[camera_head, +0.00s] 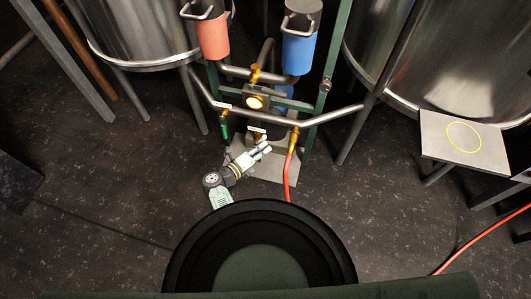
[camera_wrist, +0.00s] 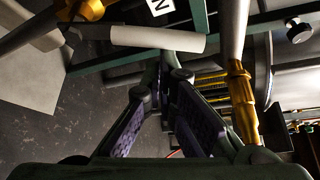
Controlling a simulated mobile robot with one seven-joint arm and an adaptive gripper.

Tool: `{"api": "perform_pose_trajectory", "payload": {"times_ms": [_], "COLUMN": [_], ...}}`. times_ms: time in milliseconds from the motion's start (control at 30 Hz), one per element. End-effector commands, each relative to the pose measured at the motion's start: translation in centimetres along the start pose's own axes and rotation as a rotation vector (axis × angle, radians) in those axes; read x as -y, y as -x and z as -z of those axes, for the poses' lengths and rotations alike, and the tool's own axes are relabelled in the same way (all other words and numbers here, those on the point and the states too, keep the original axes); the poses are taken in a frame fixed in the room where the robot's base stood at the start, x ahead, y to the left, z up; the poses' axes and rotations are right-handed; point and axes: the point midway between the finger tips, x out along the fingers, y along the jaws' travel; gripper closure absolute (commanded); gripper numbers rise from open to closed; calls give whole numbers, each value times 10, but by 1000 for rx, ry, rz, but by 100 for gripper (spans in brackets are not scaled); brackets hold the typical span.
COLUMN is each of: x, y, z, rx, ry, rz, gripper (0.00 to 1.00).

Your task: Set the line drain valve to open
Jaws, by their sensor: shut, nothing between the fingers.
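My gripper (camera_head: 264,147) reaches up to the low pipework of the green frame in the head view. In the wrist view its fingers (camera_wrist: 165,75) are shut with nothing between them. A pale cylindrical bar (camera_wrist: 157,38) lies across just beyond the fingertips, apparently clear of their grip. A brass fitting (camera_wrist: 240,95) on a pipe stands to the right of the fingers. In the head view, a small valve with a green handle (camera_head: 224,130) hangs to the left, and a brass fitting (camera_head: 294,140) with a red hose is to the right. I cannot read which is the line drain valve.
A white label (camera_wrist: 160,6) shows part of a letter. A red canister (camera_head: 212,38) and a blue canister (camera_head: 299,52) sit above a gauge (camera_head: 255,102). Steel tanks (camera_head: 140,30) flank the frame. The red hose (camera_head: 287,180) runs down; open floor (camera_head: 110,190) lies to the left.

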Motion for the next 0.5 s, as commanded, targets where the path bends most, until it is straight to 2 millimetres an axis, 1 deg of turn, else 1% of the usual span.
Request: {"api": "perform_pose_trajectory", "payload": {"times_ms": [33,300,500], "x": [-3,0,1], "y": [1,9,13], "z": [-3,-16,-22], "rx": [4,3,2], "ry": [33,204,219], "rz": [21,121,129], "gripper": [100,100,100]}}
